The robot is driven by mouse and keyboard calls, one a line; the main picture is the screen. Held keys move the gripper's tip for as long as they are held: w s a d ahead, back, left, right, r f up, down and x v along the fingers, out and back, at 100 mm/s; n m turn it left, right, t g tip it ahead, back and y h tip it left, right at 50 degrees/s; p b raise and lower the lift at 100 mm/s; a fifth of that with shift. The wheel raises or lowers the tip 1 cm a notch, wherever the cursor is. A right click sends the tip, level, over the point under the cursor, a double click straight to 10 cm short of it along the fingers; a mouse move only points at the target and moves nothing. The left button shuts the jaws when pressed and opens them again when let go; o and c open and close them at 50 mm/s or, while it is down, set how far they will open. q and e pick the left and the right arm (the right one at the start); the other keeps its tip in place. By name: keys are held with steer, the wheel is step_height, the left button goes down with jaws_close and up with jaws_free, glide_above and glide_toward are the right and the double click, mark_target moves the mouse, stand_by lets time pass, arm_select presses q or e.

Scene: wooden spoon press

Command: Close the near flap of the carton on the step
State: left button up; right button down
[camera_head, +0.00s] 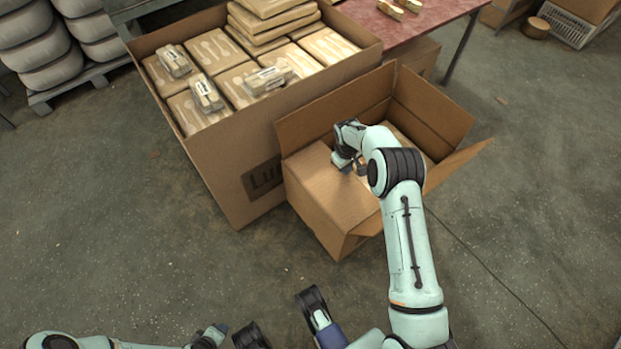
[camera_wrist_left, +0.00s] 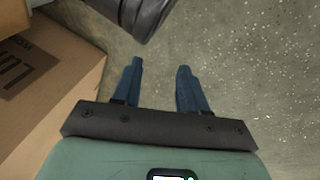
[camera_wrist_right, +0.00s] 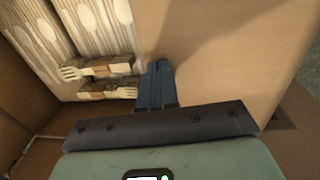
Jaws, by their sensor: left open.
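The open carton (camera_head: 318,222) stands on the step, right of the big carton in the head view. Its near flap (camera_head: 322,186) lies folded inward over the near part of the opening; whether it is fully flat I cannot tell. My right gripper (camera_head: 344,163) is shut and empty, its fingertips at the flap's inner edge. In the right wrist view the closed blue fingers (camera_wrist_right: 160,80) overlap the brown flap (camera_wrist_right: 220,55), with cutlery packs (camera_wrist_right: 60,35) showing beside it. My left gripper (camera_wrist_left: 158,88) is open and empty above the floor, away from the carton.
The big carton (camera_head: 225,170) full of wooden cutlery packs stands close at the left. A red-topped table (camera_head: 400,27) is behind. The floor (camera_head: 540,200) at the right is clear.

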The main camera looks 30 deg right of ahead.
steer(key=shift+s+r, duration=0.1)
steer(key=shift+r, duration=0.55)
step_height(320, 180, up, 4)
steer(key=p, duration=0.3)
steer(key=shift+r, duration=0.25)
arm_select(q)
steer(key=s+d+r+g+h+p, duration=0.1)
steer(key=s+d+r+g, duration=0.1)
steer(key=s+d+r, duration=0.2)
steer(key=shift+s+r+m, duration=0.3)
steer(key=shift+s+r, duration=0.35)
steer(key=shift+s, duration=0.3)
arm_select(e)
step_height(320, 180, up, 9)
steer(key=shift+r, duration=0.2)
